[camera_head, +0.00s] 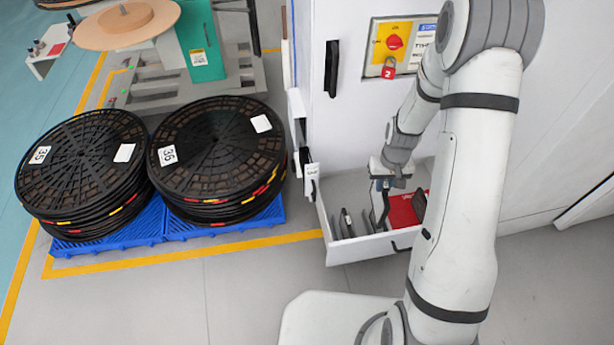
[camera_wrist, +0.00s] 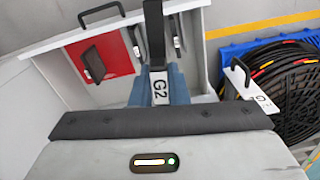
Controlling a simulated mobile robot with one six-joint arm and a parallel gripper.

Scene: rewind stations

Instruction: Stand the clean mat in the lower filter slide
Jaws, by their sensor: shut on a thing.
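My gripper (camera_head: 386,183) is inside the open white drawer (camera_head: 362,250) low on the cabinet. It is shut on a thin, dark-edged mat (camera_head: 379,208), which stands roughly upright in or just over the drawer. In the wrist view the held mat (camera_wrist: 178,86) shows a bluish-grey face and a white tag marked G2. The drawer also shows in the wrist view (camera_wrist: 50,42), with its black handle and a red panel inside. The mat's lower edge is hidden, so I cannot tell whether it touches the drawer floor.
A red panel (camera_head: 402,210) lies at the drawer's right, and small dark upright plates (camera_head: 347,223) stand at its left. A tagged white slide front (camera_head: 311,180) is just left of the drawer. Stacked black reels (camera_head: 217,150) on blue pallets stand further left. A red-padlocked switch (camera_head: 392,45) is above.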

